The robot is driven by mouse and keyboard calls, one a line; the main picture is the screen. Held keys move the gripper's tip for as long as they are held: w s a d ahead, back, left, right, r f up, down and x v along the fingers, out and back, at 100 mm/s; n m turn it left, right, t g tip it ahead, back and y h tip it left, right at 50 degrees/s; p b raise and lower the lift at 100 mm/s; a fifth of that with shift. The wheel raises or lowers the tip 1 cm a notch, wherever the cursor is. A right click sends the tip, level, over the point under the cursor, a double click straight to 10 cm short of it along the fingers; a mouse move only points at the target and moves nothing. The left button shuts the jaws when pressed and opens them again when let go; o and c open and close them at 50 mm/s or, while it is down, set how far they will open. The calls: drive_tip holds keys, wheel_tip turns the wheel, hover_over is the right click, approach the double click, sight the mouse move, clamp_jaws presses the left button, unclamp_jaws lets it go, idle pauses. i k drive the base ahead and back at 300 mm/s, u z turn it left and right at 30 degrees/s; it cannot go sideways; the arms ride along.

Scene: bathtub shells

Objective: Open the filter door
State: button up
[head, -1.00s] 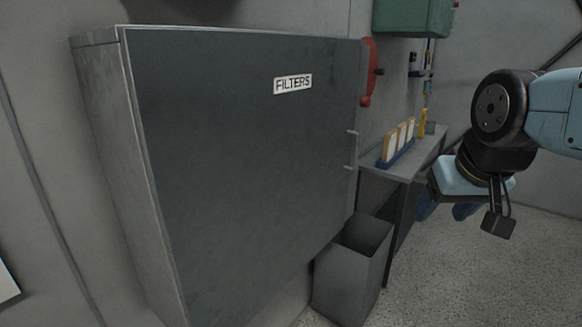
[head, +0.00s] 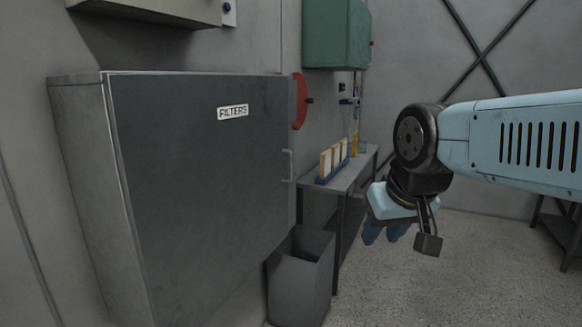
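The filter door (head: 195,190) is a dark grey panel on a grey wall cabinet (head: 78,150), with a white "FILTERS" label (head: 233,112). It sits shut in the head view. Its thin bar handle (head: 289,166) is on the right edge. My gripper (head: 384,234) hangs at the right, apart from the door and to the right of the handle, in front of the bench. Its blue fingers point down and are partly hidden behind the wrist, so whether they are open or shut does not show.
A grey bin (head: 300,277) stands on the floor below the handle side. A narrow bench (head: 345,178) behind it holds a blue rack (head: 333,168) of upright panels. A red wheel (head: 299,102) and green box (head: 336,33) are on the wall.

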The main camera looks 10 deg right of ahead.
sight(202, 159)
drive_tip(key=u, duration=0.4)
drive_tip(key=i, duration=0.95)
drive_tip(key=z, duration=0.4)
